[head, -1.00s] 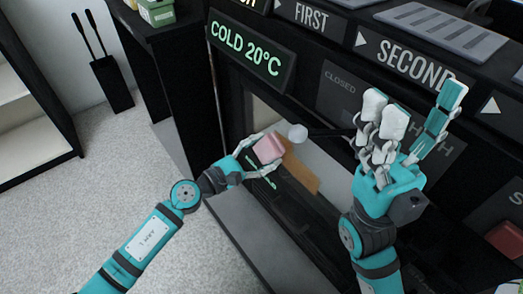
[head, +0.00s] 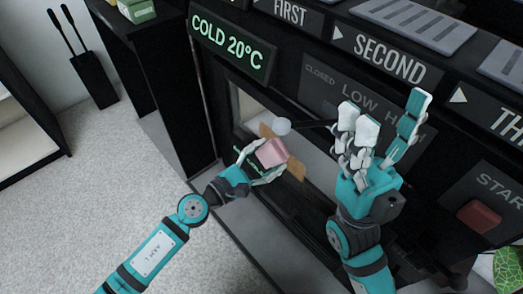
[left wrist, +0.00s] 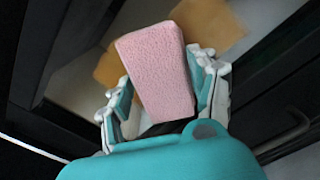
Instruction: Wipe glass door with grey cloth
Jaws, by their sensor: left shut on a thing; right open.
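The left wrist view shows the pink block (left wrist: 158,75) upright between the fingers. No grey cloth shows. A tan-orange patch (head: 295,170) appears at the door behind the block, and also in the left wrist view (left wrist: 212,28). I cannot tell whether the block touches the glass. My right gripper (head: 386,122) is open and empty, raised in front of the panel at the right.
The panel carries a green-lit "COLD 20°C" display (head: 230,45), labels and a red start button (head: 480,216). A black holder with two rods (head: 94,80) stands on the left. The carpet is clear.

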